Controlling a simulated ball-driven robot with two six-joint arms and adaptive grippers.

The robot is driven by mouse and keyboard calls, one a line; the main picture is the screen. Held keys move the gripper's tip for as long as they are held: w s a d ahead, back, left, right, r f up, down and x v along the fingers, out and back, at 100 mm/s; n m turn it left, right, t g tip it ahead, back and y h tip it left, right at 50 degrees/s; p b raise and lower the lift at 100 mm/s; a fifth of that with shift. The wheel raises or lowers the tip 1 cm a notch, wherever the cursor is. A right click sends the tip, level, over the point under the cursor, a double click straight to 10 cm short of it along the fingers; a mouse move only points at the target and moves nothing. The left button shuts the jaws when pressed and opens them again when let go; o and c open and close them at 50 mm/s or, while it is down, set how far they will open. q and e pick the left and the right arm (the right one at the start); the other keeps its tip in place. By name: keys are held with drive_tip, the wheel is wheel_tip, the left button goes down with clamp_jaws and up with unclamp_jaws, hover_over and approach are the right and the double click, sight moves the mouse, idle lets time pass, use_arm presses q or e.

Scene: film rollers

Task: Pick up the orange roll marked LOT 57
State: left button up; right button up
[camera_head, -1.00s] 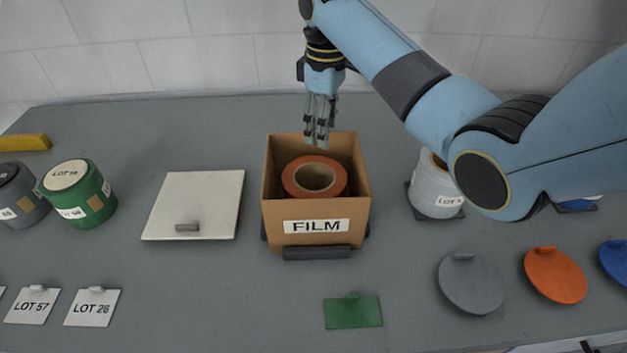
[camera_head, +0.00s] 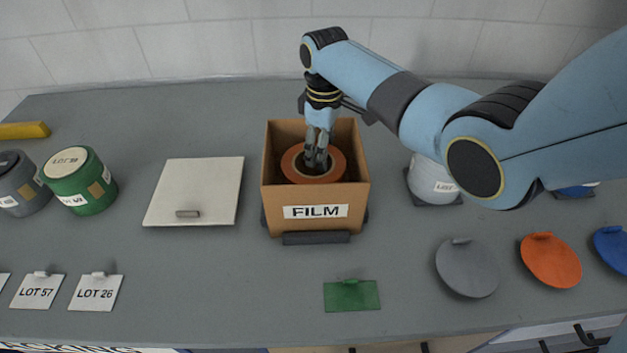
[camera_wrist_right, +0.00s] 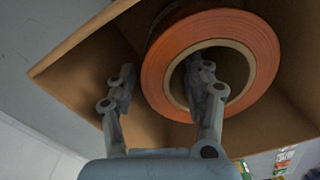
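An orange roll (camera_head: 337,163) with a tan core stands in an open cardboard box labelled FILM (camera_head: 278,194). No lot marking on it is readable. My right gripper (camera_head: 316,160) points down into the box at the roll's core. In the right wrist view, the orange roll (camera_wrist_right: 259,60) is close to the right gripper (camera_wrist_right: 162,76). One finger overlaps the core opening and the other is left of the roll's outer edge, with a visible gap, so the fingers are apart. Finger depth is hard to tell. My left gripper is not in view.
A white lid (camera_head: 202,192) lies left of the box, with a green roll (camera_head: 92,196) and a grey roll (camera_head: 24,190) further left. A LOT 57 card (camera_head: 37,291) lies at front left. A white roll (camera_head: 430,182) stands right, under my arm.

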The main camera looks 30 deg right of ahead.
clamp_jaws()
drive_tip(key=shift+w+r, duration=0.1)
drive_tip(key=shift+r, duration=0.1)
idle(0.3)
